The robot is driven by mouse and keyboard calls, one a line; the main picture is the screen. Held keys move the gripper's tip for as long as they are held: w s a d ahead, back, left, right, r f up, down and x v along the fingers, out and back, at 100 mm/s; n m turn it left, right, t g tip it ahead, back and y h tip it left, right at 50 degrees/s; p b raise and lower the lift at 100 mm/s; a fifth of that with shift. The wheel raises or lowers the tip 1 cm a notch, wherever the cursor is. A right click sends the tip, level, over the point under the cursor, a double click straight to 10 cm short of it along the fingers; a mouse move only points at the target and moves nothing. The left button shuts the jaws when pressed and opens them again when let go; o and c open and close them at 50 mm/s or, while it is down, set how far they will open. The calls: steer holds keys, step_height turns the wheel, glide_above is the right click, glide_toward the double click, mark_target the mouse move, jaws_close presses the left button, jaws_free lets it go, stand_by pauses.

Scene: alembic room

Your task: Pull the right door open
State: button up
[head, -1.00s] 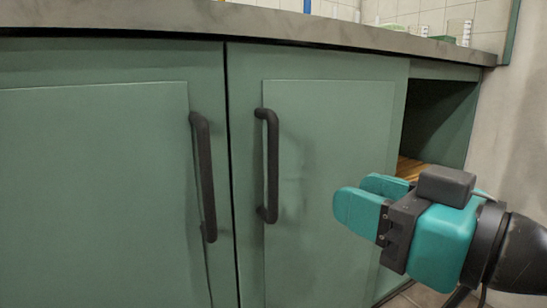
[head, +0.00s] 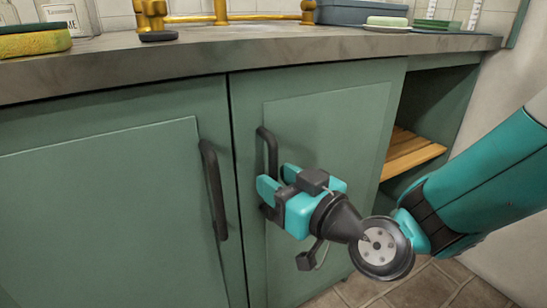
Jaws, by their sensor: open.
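The right door (head: 335,135) is a green cabinet panel and looks closed, flush with its frame. Its black vertical bar handle (head: 268,150) sits near the door's left edge. My gripper (head: 268,192) is teal and black, with its fingers open at the handle's lower half. The fingers and gripper body hide that part of the handle. I cannot tell whether the bar is between the fingers or whether they touch it.
The left door (head: 100,210) has its own black handle (head: 214,190) close by on the left. An open compartment with a wooden slatted shelf (head: 412,152) is at the right. The grey countertop (head: 300,47) overhangs the doors and carries a sponge (head: 35,40) and gold taps (head: 221,12).

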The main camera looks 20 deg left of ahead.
steer(key=shift+x, duration=0.8)
jaws_close()
steer(key=shift+s+d+f, duration=0.1)
